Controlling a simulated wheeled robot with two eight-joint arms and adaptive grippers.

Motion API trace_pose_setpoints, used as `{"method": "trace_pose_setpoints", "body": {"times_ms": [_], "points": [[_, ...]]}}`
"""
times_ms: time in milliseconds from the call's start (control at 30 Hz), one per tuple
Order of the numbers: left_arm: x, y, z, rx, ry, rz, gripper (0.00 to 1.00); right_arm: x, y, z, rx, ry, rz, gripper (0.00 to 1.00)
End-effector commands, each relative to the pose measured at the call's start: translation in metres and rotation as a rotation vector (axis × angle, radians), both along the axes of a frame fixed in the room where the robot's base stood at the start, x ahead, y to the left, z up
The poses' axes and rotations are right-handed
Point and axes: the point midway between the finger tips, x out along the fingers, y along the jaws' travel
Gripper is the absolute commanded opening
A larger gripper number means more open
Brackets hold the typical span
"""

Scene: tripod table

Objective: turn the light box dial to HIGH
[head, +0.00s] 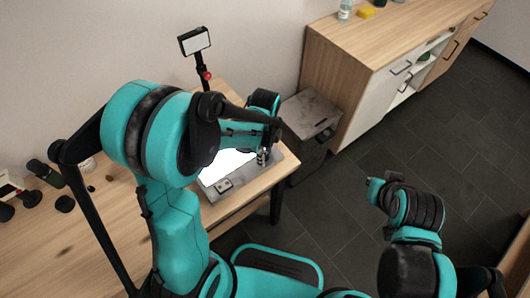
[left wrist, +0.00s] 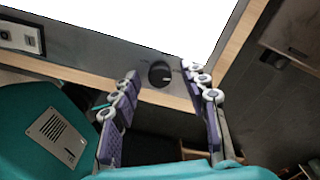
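The light box (head: 268,168) lies on the wooden table, with a glowing white panel and a grey frame; it also shows in the left wrist view (left wrist: 90,56). Its round black dial (left wrist: 160,73) sits on the frame, with a pale mark toward its right side. The markings beside it are too small to read. My left gripper (left wrist: 161,73) is open, its purple-padded fingers on either side of the dial; I cannot tell whether they touch it. In the head view the left gripper (head: 263,157) is over the box's right end and the dial is hidden. My right gripper cannot be made out.
A small switch panel (head: 223,187) is on the box's front frame. A tripod-like stand with a small screen (head: 195,40) rises behind. A grey bin (head: 309,114) and a wooden cabinet (head: 345,88) stand to the right. Small dark items lie at the table's left.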

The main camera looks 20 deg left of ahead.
Motion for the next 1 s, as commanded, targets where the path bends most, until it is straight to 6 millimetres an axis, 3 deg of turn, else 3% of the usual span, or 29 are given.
{"method": "trace_pose_setpoints", "body": {"times_ms": [333, 800, 1000], "points": [[0.0, 0.0, 0.009, 0.0, 0.0, 0.001, 0.44, 0.0, 0.0, 0.0, 0.0, 0.0, 0.0, 0.0], [0.0, 0.0, 0.1, 0.0, 0.0, 0.0, 0.44, 0.0, 0.0, 0.0, 0.0, 0.0, 0.0, 0.0], [0.0, 0.0, 0.118, 0.0, 0.0, 0.0, 0.44, 0.0, 0.0, 0.0, 0.0, 0.0, 0.0, 0.0]]}}
